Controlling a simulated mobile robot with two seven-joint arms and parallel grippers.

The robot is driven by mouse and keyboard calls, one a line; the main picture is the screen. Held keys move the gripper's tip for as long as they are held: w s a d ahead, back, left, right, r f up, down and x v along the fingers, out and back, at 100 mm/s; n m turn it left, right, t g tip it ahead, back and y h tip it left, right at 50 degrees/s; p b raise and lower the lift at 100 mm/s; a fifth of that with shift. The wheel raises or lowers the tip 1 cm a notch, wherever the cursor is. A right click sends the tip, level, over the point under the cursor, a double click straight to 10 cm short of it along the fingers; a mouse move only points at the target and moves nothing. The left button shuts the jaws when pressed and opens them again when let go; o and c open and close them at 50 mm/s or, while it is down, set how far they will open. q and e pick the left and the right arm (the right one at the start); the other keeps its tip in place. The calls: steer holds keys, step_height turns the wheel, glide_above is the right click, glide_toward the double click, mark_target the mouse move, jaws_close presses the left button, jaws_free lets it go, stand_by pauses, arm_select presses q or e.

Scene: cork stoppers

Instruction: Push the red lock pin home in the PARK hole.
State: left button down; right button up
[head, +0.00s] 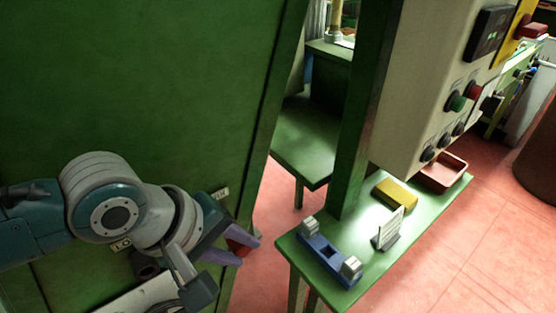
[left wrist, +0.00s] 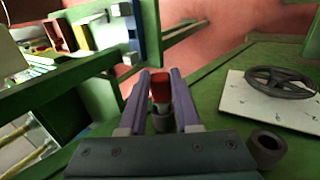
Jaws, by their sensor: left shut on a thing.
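My left gripper (head: 240,248) is at the green machine panel, its purple fingers shut on the red lock pin (head: 237,247). In the left wrist view the pin's red head (left wrist: 160,86) stands between the fingertips, with a grey round part below it. Whether that grey part is the pin's shank or the PARK hole's collar, and how deep the pin sits, I cannot tell. A small label (head: 220,193) ending in RK is just above the gripper. An empty dark round collar (head: 145,265) is lower left, beside a second label (head: 121,245). My right gripper is out of view.
A white plate with a black handwheel (left wrist: 281,83) is on the panel near the empty collar. A green bench (head: 359,274) to the right holds a blue fixture (head: 324,260), a card stand (head: 388,231), a yellow block (head: 396,193) and a brown tray (head: 443,172).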

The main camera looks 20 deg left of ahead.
arm_select(q)
steer(key=shift+w+a, duration=0.4)
steer(key=shift+a, duration=0.1)
steer(key=c, duration=0.5)
jaws_free()
steer(key=shift+c, duration=0.2)
steer(key=p+v, duration=0.2)
steer(key=v, duration=0.8)
steer(key=shift+d, duration=0.1)
